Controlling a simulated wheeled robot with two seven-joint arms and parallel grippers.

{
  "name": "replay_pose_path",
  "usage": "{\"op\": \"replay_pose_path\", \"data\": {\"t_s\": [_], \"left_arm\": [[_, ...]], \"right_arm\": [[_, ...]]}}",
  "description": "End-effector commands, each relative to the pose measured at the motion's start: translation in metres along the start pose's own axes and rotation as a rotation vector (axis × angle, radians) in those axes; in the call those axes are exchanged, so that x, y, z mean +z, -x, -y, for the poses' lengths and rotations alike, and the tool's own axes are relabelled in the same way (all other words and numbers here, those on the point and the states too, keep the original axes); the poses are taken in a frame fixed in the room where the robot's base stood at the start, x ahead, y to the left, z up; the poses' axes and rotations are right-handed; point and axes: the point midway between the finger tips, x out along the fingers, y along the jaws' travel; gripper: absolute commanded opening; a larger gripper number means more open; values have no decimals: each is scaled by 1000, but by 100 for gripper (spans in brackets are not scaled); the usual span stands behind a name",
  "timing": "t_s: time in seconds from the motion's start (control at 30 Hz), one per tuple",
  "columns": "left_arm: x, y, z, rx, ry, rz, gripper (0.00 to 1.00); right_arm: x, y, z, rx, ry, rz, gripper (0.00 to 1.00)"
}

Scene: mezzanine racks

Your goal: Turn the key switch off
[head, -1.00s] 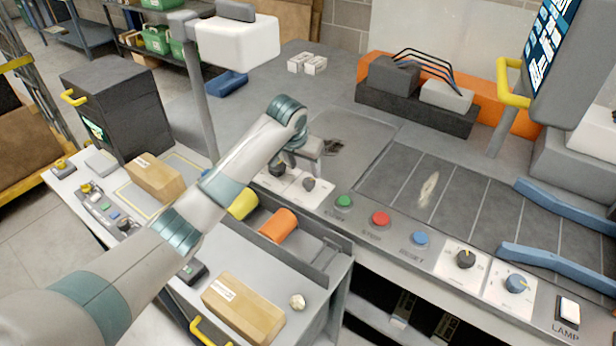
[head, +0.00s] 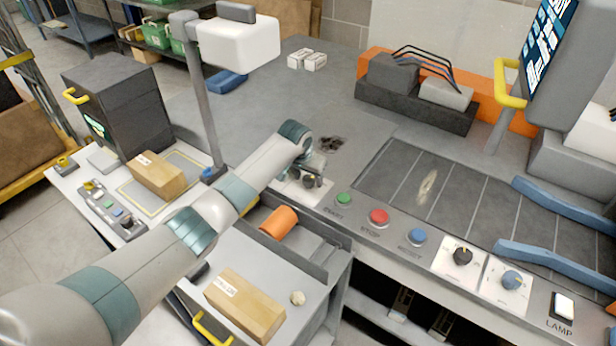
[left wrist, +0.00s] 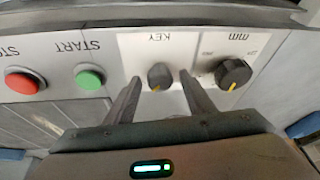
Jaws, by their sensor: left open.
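The key switch (left wrist: 160,75) is a dark round knob with a yellow mark, on a white plate labelled KEY in the left wrist view. Its mark points down in that upside-down picture. My left gripper (left wrist: 161,84) is open, with one finger on each side of the knob; I cannot tell whether either touches it. In the head view the key switch (head: 309,182) shows just below my left gripper (head: 312,168), left of the START button. My right gripper is not in view.
A second dial (left wrist: 233,73) marked mm sits close beside the KEY plate. The green START button (left wrist: 88,77) and red STOP button (left wrist: 22,81) are on the other side. An orange roll (head: 279,222) and a cardboard box (head: 244,305) lie nearer in the head view.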

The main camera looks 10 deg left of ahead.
Motion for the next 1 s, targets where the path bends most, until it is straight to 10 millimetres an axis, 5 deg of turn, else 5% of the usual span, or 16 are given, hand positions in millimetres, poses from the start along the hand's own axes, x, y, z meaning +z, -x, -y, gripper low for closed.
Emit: {"op": "replay_pose_path", "data": {"t_s": [0.03, 0.2, 0.67, 1.0], "left_arm": [[0, 0, 0, 0, 0, 0, 49], [0, 0, 0, 0, 0, 0, 9], [-1, 2, -1, -20, 50, 3, 8], [-2, 3, -4, -98, 241, 11, 8]], "right_arm": [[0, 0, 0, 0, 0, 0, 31], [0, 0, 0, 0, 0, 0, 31], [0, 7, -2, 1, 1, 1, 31], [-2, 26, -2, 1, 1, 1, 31]]}}
